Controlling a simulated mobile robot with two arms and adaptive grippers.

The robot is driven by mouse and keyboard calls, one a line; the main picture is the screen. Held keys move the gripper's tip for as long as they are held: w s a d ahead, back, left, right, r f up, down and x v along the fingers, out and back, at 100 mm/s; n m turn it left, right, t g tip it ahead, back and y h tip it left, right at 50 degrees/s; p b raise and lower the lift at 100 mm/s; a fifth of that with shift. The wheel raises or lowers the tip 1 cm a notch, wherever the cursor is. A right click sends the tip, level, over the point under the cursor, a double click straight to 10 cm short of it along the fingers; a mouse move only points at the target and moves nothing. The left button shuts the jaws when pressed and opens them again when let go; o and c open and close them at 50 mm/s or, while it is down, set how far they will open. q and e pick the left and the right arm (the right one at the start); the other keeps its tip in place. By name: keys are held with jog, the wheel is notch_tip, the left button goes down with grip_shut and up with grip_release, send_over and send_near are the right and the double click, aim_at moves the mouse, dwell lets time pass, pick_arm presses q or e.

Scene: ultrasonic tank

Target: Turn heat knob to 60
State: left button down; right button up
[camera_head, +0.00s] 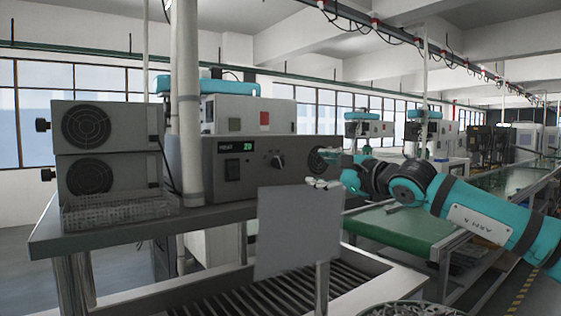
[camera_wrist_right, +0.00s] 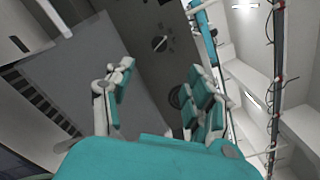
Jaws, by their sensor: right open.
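The heat knob (camera_head: 275,161) is a small dark dial with a light pointer mark on the front of a grey control box (camera_head: 240,182). Left of it, a green display (camera_head: 246,146) appears to read 20. The knob also shows in the right wrist view (camera_wrist_right: 160,43), ahead of the open fingers and roughly between them. My right gripper (camera_head: 320,168) is right of the knob, in front of the box's right end, apart from the knob. In the right wrist view my right gripper (camera_wrist_right: 160,92) is open with nothing between its fingers. My left gripper is not in view.
An upright grey panel (camera_head: 297,232) stands below and in front of the knob. A vertical pole (camera_head: 188,110) is left of the display. Fan boxes (camera_head: 105,128) and a wire basket (camera_head: 118,212) are at left. A green conveyor (camera_head: 405,232) lies under my right arm.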

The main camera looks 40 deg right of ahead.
aim_at(280, 163)
jog(key=w+p, duration=0.8)
jog(key=w, duration=0.1)
jog(key=w+d+p, duration=0.1)
jog(key=w+p, duration=0.3)
jog(key=w, duration=0.1)
jog(key=shift+w+d+r+p, duration=0.1)
jog(key=shift+w+r+p, duration=0.15)
jog(key=shift+p, duration=0.1)
jog(key=shift+w+f+p, duration=0.3)
jog(key=shift+w+p, duration=0.05)
jog(key=shift+w, duration=0.35)
jog(key=shift+c, duration=0.2)
